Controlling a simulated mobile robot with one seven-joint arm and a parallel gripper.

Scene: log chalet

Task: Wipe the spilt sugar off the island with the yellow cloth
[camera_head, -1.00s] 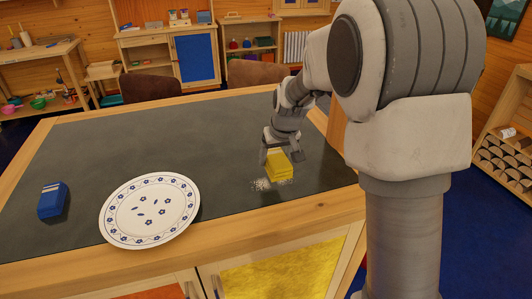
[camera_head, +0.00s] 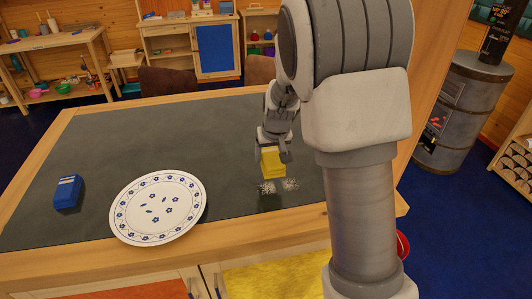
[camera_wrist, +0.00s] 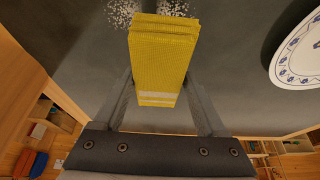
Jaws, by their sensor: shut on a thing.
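My gripper (camera_head: 273,152) is shut on the folded yellow cloth (camera_head: 272,163), above the dark top of the island (camera_head: 130,150), near its right side. In the wrist view the cloth (camera_wrist: 160,60) sits between both fingers (camera_wrist: 160,90), with a pale stripe across it. The spilt white sugar (camera_head: 291,184) lies just on the near side of the cloth, in two patches with a darker strip between them. The sugar also shows at the top of the wrist view (camera_wrist: 122,12). I cannot tell whether the cloth touches the top.
A white plate with blue flowers (camera_head: 158,208) lies left of the sugar. A blue packet (camera_head: 67,193) lies farther left. Chairs (camera_head: 167,81) stand behind the island. A metal stove (camera_head: 455,105) stands at the right. The island's middle is clear.

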